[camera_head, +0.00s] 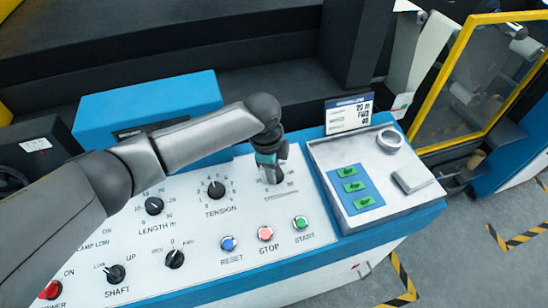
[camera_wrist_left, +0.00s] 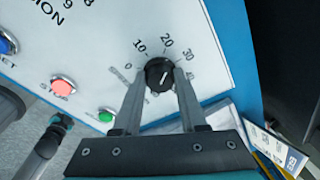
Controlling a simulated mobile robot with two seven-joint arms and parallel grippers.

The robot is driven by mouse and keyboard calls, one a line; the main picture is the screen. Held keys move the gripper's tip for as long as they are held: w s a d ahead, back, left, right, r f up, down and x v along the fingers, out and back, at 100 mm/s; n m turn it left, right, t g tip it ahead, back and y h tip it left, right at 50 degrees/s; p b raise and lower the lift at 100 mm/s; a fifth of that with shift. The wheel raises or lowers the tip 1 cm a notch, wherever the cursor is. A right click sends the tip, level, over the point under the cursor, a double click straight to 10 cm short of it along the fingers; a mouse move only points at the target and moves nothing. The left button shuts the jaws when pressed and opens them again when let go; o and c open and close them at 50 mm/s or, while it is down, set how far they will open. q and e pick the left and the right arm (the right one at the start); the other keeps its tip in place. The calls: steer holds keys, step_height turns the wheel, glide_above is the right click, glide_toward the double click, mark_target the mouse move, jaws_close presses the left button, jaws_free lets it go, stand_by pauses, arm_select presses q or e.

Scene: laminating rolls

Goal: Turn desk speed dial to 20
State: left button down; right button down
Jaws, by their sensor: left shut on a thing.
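The speed dial (camera_wrist_left: 160,73) is a round black knob with a white mark on the white panel. In the left wrist view its scale runs from 0 to 40. The mark seems to point up and right, roughly between 20 and 30, but it is too small to read surely. My left gripper (camera_wrist_left: 160,90) is shut on the dial, with a finger on either side of it. In the head view my left gripper (camera_head: 271,174) reaches down to the panel's right part and hides most of the dial. My right gripper does not show in the head view.
The tension dial (camera_head: 216,189) and length dial (camera_head: 154,206) lie to the left. The reset (camera_head: 228,244), stop (camera_head: 265,233) and start (camera_head: 300,223) buttons line the front.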

arm_select(q)
steer(key=shift+n+p, duration=1.05)
steer(key=shift+n, duration=0.05)
steer(key=shift+c, duration=2.2)
jaws_free()
step_height(320, 180, up, 15)
steer(key=s+a+p, duration=0.1)
steer(key=s, duration=0.1)
steer(key=shift+s+a, duration=0.3)
steer(key=shift+s+f, duration=0.1)
